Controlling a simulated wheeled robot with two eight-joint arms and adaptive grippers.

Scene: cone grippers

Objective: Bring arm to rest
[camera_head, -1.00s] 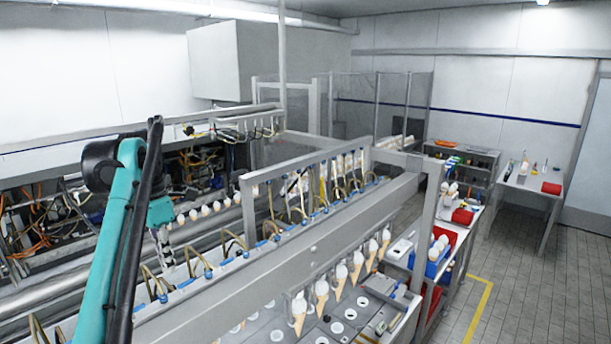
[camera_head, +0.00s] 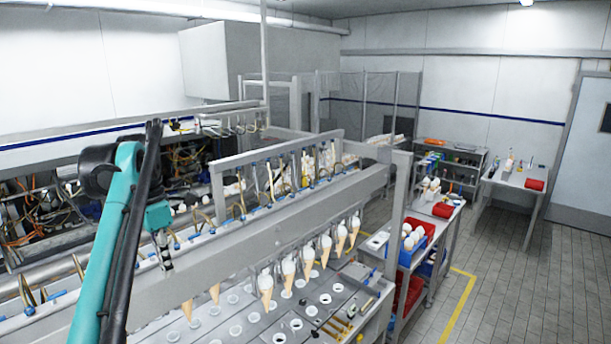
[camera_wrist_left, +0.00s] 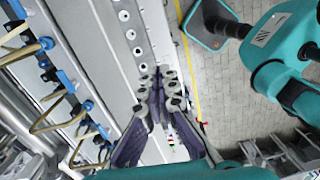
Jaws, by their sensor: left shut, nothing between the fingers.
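My left arm, teal and black, rises from the lower left in the head view. Its left gripper (camera_head: 164,262) hangs down in front of the long grey machine rail (camera_head: 330,207) and is small there. In the left wrist view the gripper's purple-padded fingers (camera_wrist_left: 161,76) come together at the tips with nothing held. They show over a pale metal surface with a row of round holes. I cannot tell the exact gap between the fingers and the machine. My right gripper is in neither view.
Several ice-cream cones (camera_head: 309,261) hang along the rail over a plate with round holes (camera_head: 296,324). Tan hoses with blue fittings (camera_wrist_left: 88,104) run beside the gripper. A cart with a blue bin (camera_head: 413,252) stands right of the machine. Tiled floor (camera_head: 530,290) is open at right.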

